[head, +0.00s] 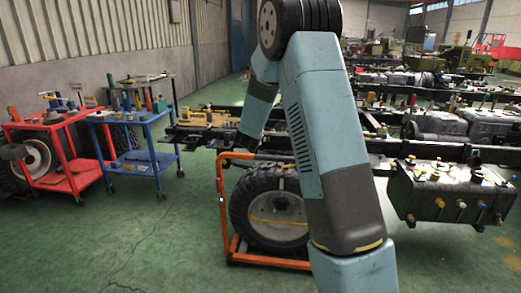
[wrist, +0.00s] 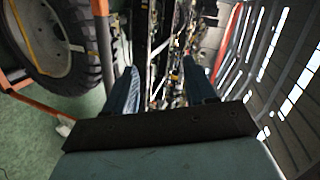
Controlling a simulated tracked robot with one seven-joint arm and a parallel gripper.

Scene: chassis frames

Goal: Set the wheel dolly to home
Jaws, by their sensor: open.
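The wheel dolly (head: 232,243) is an orange tubular frame on the green floor at the centre of the head view. A large black tyre with a pale hub (head: 268,212) stands upright in it. My arm covers the dolly's right side. In the wrist view the tyre (wrist: 88,68) fills the upper left, with an orange post (wrist: 103,45) beside it. My gripper (wrist: 161,75) shows there with its two fingers apart and nothing held between them. The post is to the left of the left finger; I cannot tell whether they touch. The gripper is not clearly visible in the head view.
A dark chassis frame (head: 200,131) runs behind the dolly, with a grey tank (head: 450,200) at right. A red cart (head: 72,180) and a blue cart (head: 143,158) with tools stand at left. Green floor is clear in the left foreground.

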